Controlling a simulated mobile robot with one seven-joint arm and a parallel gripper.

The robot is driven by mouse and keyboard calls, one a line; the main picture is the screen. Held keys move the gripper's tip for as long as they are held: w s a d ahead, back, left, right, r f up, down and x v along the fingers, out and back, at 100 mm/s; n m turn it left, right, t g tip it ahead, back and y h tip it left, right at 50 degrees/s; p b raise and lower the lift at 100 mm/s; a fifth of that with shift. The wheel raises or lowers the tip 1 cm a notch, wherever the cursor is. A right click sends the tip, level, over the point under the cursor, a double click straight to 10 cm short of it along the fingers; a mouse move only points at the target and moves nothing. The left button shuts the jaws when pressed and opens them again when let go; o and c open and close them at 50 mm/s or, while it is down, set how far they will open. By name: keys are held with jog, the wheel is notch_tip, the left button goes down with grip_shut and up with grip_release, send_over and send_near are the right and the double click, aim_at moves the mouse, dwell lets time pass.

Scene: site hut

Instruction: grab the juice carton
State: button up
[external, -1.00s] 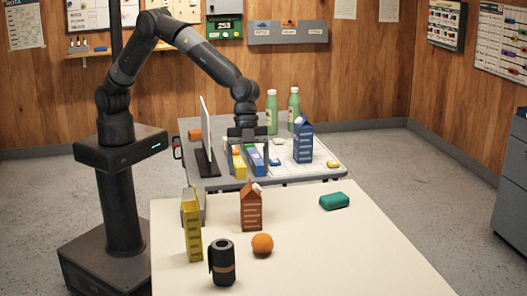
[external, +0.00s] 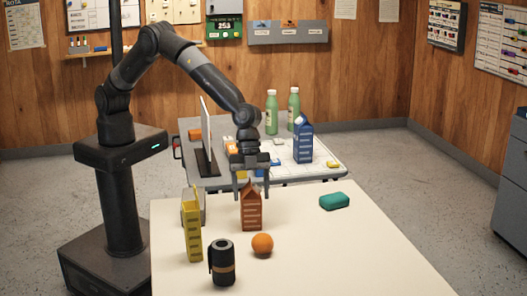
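An orange-brown gable-top carton (external: 251,212), which looks like the juice carton, stands upright on the cream table. My gripper (external: 252,193) points down over its top. The two fingers are apart, one on each side of the carton's upper part in the picture. I cannot tell whether they touch it or how their depth lines up. The carton's cap is hidden. A blue carton (external: 303,143) of similar shape stands on the grey table behind.
Green bottles (external: 271,112) and an upright panel (external: 206,130) stand on the grey table.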

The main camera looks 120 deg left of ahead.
jog(key=c, duration=1.4)
jog(key=shift+r, duration=0.2)
